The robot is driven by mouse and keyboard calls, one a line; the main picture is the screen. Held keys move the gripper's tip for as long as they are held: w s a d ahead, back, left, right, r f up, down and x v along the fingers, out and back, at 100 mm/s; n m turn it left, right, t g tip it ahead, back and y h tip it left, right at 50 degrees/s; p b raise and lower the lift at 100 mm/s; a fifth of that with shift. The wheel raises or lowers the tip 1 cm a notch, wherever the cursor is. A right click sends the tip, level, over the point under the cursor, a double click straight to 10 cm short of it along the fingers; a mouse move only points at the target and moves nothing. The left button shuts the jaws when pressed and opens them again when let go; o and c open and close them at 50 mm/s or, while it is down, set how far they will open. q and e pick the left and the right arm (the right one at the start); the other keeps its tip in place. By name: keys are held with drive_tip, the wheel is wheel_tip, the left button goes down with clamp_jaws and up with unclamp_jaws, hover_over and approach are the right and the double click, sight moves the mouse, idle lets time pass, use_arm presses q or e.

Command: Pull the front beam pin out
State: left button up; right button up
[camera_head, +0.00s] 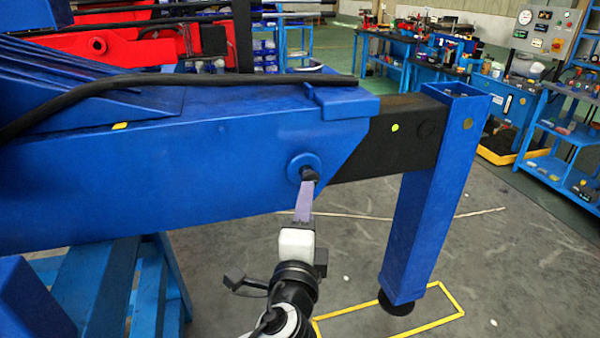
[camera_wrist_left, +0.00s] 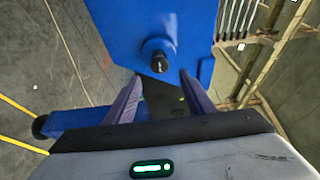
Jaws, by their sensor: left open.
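The front beam pin (camera_head: 309,174) is a dark knob that sticks out of a round blue boss (camera_head: 302,164) on the side of the blue crane beam (camera_head: 170,165). In the left wrist view the pin (camera_wrist_left: 159,62) shows just beyond the fingertips, centred between them. My left gripper (camera_head: 306,186) comes up from below with its pale purple fingers at the pin. Its two fingers are apart in the left wrist view (camera_wrist_left: 161,77), with nothing held. Whether a fingertip touches the pin I cannot tell. My right gripper is out of view.
A black inner beam (camera_head: 400,140) runs from the blue beam to an upright blue leg (camera_head: 430,205) at the right. A black hose (camera_head: 200,80) lies along the beam top. Yellow lines (camera_head: 430,318) mark the grey floor. Blue workbenches (camera_head: 510,105) stand at the back right.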

sight(311, 179)
use_arm(q)
drive_tip(key=w, duration=1)
drive_tip(key=shift+w+d, duration=0.1)
drive_tip(key=shift+d, duration=0.3)
drive_tip(key=shift+c, duration=0.4)
drive_tip(key=shift+f, duration=0.1)
clamp_jaws()
